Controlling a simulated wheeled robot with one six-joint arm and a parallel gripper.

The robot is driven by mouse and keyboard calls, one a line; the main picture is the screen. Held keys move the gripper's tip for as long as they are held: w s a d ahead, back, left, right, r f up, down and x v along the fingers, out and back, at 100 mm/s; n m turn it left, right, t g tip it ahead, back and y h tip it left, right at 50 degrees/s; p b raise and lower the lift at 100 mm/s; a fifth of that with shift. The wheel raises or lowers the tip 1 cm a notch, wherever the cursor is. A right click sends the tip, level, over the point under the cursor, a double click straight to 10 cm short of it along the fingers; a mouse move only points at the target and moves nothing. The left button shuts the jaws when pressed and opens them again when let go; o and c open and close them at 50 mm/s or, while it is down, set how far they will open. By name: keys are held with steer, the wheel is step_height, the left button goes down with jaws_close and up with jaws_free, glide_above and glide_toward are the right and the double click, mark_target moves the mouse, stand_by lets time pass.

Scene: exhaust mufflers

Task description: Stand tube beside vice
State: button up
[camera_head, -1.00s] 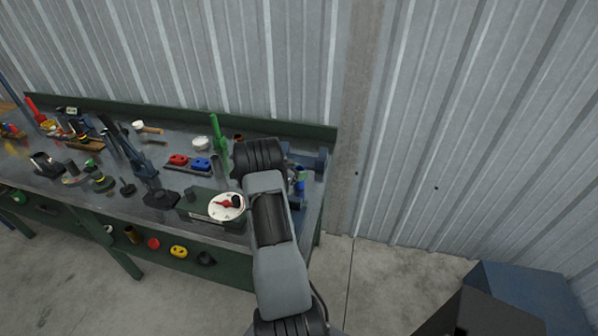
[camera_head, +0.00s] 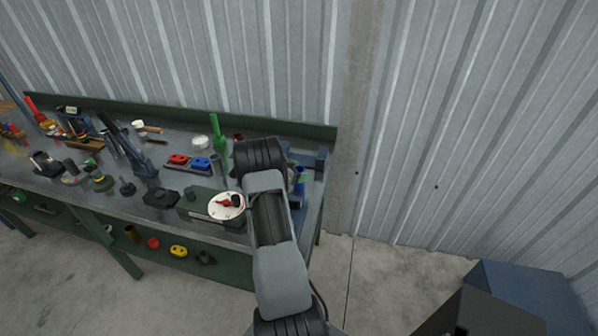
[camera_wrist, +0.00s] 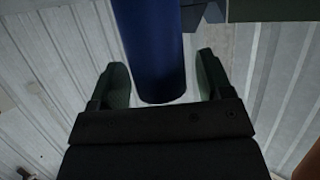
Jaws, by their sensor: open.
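A blue tube (camera_wrist: 152,45) stands between the two fingers of my gripper (camera_wrist: 161,62) in the wrist view. The fingers are open, with a gap visible on each side of the tube near its end. In the head view a blue upright piece, apparently the same tube (camera_head: 300,184), shows just right of my arm on the bench's right end. My arm hides most of the gripper there. A dark blue-grey block (camera_head: 321,158), perhaps part of the vice, sits behind and to the right of it; my arm covers the area beside it.
The workbench (camera_head: 225,233) carries a green bottle-like item (camera_head: 217,135), a white round dial (camera_head: 226,206), red and blue pieces in a tray, and several tools to the left. A corrugated wall (camera_head: 450,120) stands behind. A dark blue box (camera_head: 530,300) is at lower right.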

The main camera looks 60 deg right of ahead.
steer(key=b+v, duration=0.3)
steer(key=v, duration=0.4)
steer(key=shift+w+a, duration=0.15)
steer(key=shift+a, duration=0.05)
steer(key=shift+r, duration=0.15)
